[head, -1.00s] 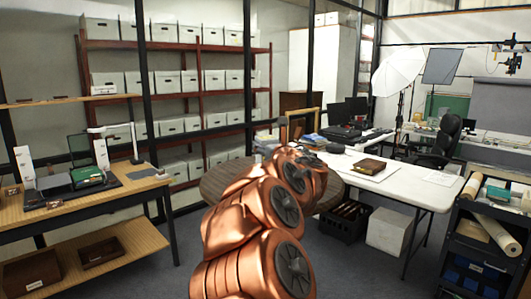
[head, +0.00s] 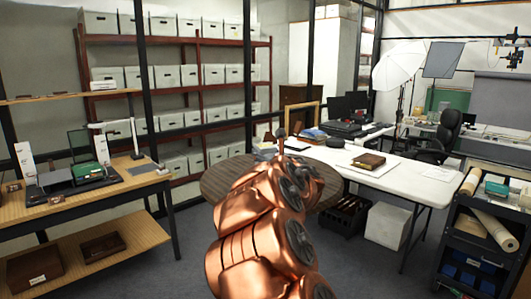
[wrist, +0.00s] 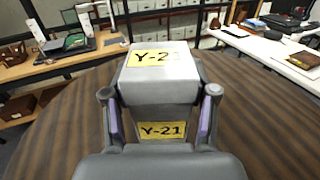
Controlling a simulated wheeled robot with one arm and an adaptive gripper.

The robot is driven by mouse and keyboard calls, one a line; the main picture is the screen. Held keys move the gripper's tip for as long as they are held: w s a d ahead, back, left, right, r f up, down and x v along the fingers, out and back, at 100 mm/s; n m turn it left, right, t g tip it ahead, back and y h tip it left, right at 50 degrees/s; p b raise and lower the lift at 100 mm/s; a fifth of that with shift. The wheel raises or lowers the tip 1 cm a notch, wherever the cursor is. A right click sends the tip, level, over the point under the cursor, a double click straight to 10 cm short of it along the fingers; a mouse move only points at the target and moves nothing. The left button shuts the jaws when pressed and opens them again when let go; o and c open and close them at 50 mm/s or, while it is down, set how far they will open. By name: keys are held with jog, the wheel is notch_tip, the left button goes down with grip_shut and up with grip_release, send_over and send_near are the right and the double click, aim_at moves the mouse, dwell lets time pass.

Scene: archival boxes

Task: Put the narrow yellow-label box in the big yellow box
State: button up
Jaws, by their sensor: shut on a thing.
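The narrow box (wrist: 160,88) is grey with yellow labels reading Y-21 on its top face and its near end. In the wrist view it stands out in front of my gripper (wrist: 160,115), whose two fingers are shut on its sides. The box is above the brown striped round table (wrist: 255,120); I cannot tell whether it touches it. In the head view my copper arm covers the middle, and the gripper and box cannot be made out. No big yellow box can be made out in either view.
The round table (head: 215,180) shows behind my arm. A white table (head: 400,180) with a brown book-like box (head: 368,160) is on the right, and a black cart (head: 475,245) at far right. A wooden bench (head: 90,200) is at left; shelves of grey boxes (head: 190,75) stand behind.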

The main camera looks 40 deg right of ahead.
jog(key=shift+f+b, duration=0.2)
jog(key=shift+b, duration=0.1)
jog(key=o, duration=1.4)
jog(key=shift+c, duration=0.2)
jog(key=shift+r, duration=0.15)
